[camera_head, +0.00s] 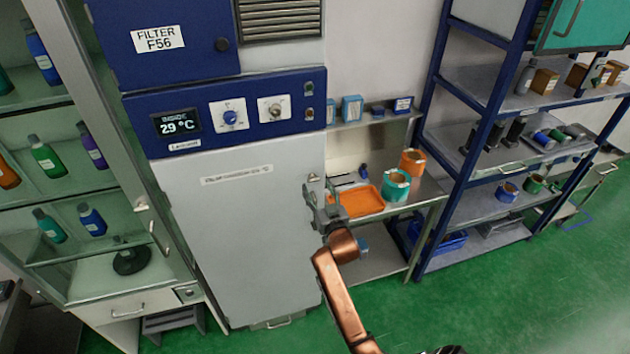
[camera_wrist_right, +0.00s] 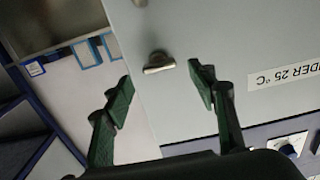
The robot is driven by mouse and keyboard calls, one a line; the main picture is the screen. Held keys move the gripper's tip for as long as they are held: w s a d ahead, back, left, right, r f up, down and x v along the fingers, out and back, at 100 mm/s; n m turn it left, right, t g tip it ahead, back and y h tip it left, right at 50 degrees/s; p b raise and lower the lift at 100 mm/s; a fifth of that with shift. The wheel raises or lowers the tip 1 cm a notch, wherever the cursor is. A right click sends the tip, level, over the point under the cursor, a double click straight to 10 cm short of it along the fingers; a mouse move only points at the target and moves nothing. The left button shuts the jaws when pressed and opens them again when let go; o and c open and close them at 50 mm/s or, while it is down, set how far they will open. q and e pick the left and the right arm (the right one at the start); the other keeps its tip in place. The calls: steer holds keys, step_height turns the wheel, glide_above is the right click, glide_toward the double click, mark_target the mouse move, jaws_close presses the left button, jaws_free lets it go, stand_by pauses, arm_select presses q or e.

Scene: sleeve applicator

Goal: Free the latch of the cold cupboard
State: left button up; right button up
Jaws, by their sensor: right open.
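The cold cupboard (camera_head: 235,235) has a tall pale door under a blue control panel (camera_head: 230,112) whose display reads 29 °C. Its small metal latch (camera_head: 313,178) sits at the door's right edge; it also shows in the right wrist view (camera_wrist_right: 158,62). My right gripper (camera_head: 320,195) is in front of the door's right edge, just below the latch in the head view. In the right wrist view its green-padded fingers (camera_wrist_right: 162,88) are apart with nothing between them, and the latch shows just beyond the gap. Contact with the latch does not show. My left gripper is not in view.
A side table right of the cupboard holds an orange tray (camera_head: 360,201) and rolls of tape or labels (camera_head: 396,186). A blue-framed shelf (camera_head: 455,135) stands further right. A glass cabinet (camera_head: 75,180) with bottles stands left. The green floor (camera_head: 500,295) is clear at right.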

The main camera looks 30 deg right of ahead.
mark_target(314, 181)
steer(key=shift+x, duration=1.75)
steer(key=shift+c, duration=0.7)
steer(key=c, duration=1)
